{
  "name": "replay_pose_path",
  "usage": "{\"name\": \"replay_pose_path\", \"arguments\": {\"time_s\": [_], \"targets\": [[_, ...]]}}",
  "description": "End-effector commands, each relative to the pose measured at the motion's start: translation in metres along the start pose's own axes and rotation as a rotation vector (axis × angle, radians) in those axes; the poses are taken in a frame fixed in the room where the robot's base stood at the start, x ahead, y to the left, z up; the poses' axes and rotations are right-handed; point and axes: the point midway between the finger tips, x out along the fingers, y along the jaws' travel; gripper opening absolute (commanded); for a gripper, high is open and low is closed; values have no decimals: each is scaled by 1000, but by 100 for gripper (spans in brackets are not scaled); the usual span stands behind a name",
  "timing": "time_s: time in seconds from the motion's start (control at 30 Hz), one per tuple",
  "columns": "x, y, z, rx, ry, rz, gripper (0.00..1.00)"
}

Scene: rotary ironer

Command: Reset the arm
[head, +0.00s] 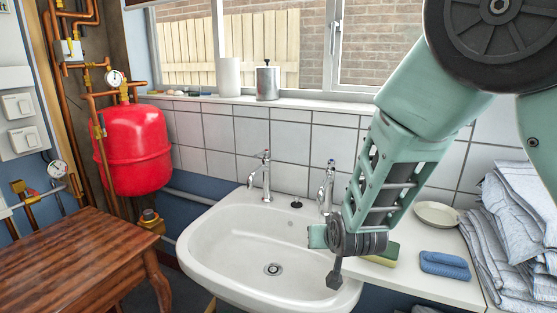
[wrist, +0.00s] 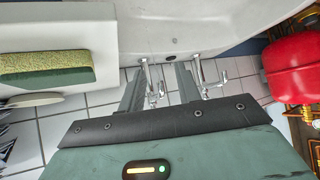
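My arm reaches down from the upper right in the head view, bent at its joints. My gripper (head: 334,277) hangs over the right part of the white sink (head: 213,250), in front of the right tap. In the wrist view my gripper (wrist: 163,66) shows two grey fingers apart, with a gap between them and nothing held. The sink also shows at the top of the wrist view (wrist: 190,25). Part of the gripper is hidden behind the wrist in the head view.
Two chrome taps (head: 262,178) stand at the sink's back. A green-yellow sponge (head: 386,254), blue cloth (head: 444,264), dish (head: 437,214) and folded linen (head: 520,230) lie on the right counter. A red tank (head: 134,148) and wooden table (head: 75,255) are left.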

Motion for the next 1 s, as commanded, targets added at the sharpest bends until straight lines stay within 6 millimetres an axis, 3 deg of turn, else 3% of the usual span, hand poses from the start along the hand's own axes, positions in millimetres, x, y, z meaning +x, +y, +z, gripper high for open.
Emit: {"name": "replay_pose_path", "arguments": {"time_s": [0.1, 0.23, 0.4, 0.5, 0.7, 1.0], "targets": [[-60, -30, 37, -30, -236, -143, 34], [-137, -47, 76, -151, -455, -269, 34], [-228, -35, 122, -377, -665, -332, 34], [-263, -19, 141, -489, -741, -321, 34], [-292, 2, 158, -597, -811, -287, 34], [-293, 2, 159, -602, -816, -285, 34]]}}
